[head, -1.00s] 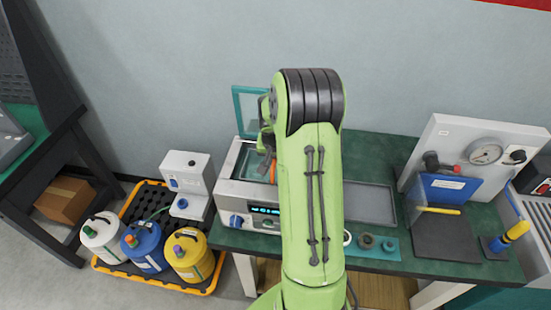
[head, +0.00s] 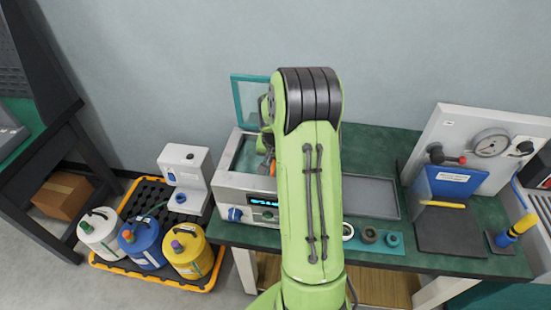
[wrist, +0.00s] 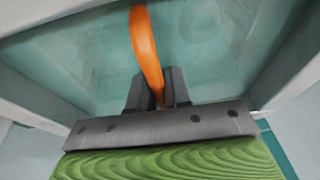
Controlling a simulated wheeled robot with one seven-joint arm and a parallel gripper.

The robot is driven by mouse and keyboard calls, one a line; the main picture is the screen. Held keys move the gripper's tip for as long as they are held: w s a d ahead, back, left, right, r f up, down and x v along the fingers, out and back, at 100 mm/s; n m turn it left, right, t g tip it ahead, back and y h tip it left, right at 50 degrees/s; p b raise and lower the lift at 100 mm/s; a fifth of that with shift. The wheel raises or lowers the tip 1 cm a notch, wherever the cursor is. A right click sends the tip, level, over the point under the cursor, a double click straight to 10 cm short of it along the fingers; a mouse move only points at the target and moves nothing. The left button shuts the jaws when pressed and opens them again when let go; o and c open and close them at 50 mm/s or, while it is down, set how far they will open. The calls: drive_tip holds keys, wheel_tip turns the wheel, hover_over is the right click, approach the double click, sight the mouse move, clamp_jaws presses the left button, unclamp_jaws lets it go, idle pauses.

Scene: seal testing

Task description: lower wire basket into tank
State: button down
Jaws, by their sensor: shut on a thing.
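The tank (head: 229,180) is a pale box with a lit display on its front, left of my arm on the green table. Its raised teal-framed lid (head: 237,100) stands at the back. In the wrist view my gripper (wrist: 160,100) points down into the tank's opening, between its pale walls (wrist: 290,60). It is shut on an orange handle (wrist: 146,45), taken to be the wire basket's. The basket's wire body cannot be made out. In the head view my arm hides most of the gripper, and a bit of orange (head: 272,168) shows beside it.
A grey tray (head: 372,200) lies right of my arm. Small rings sit on a teal mat (head: 385,242) in front. A gauge panel (head: 470,150) with a blue shield stands at the right. Several jugs (head: 146,244) and a white dispenser (head: 185,178) stand at the lower left.

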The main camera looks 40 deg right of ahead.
drive_tip(key=shift+f+b, duration=0.6)
idle(0.3)
drive_tip(key=c, duration=1)
unclamp_jaws()
drive_tip(key=shift+r, duration=0.1)
wheel_tip(320, 180, up, 11)
drive_tip(key=p, duration=0.8)
